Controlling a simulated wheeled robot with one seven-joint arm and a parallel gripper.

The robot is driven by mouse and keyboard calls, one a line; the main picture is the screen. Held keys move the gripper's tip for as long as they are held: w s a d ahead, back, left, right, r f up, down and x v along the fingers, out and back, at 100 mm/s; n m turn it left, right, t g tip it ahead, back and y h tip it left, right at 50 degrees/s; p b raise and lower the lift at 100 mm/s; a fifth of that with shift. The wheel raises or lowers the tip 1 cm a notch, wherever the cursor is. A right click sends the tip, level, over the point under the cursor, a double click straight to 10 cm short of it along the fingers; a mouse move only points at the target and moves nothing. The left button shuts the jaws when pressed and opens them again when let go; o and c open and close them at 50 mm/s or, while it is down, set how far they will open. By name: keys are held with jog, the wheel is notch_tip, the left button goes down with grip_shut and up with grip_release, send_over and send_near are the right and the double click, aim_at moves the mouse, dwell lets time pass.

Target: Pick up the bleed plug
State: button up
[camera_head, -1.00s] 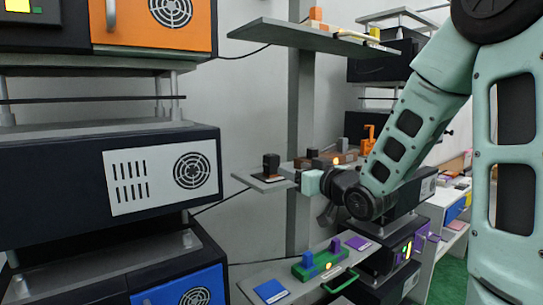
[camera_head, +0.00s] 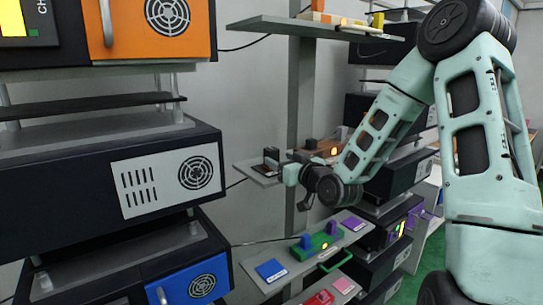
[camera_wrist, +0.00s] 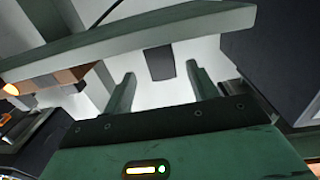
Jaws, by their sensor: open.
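I cannot tell for certain which thing is the bleed plug. A dark block (camera_wrist: 160,63) also shows in the wrist view, beyond and between the fingertips, against the shelf edge (camera_wrist: 130,38). It appears to be the same block. My gripper (camera_wrist: 160,82) is open, with one finger on each side of the view and nothing held. In the head view my gripper (camera_head: 290,174) is at the shelf's front edge, right of the block; its fingers are mostly hidden.
A brown fixture with a lit orange lamp (camera_head: 334,152) sits farther right on that shelf. A higher shelf (camera_head: 300,27) hangs above. Below are a green fixture (camera_head: 316,246) and a blue plate (camera_head: 270,270). A dark cabinet (camera_head: 120,175) stands at the left.

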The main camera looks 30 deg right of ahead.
aim_at(275, 155)
jog(key=w, duration=0.3)
jog(key=w+p, duration=0.1)
jog(key=w, duration=0.1)
jog(key=shift+w+a+r, duration=0.1)
jog(key=shift+w+r, duration=0.05)
jog(key=shift+r, duration=0.1)
jog(key=c, duration=1.1)
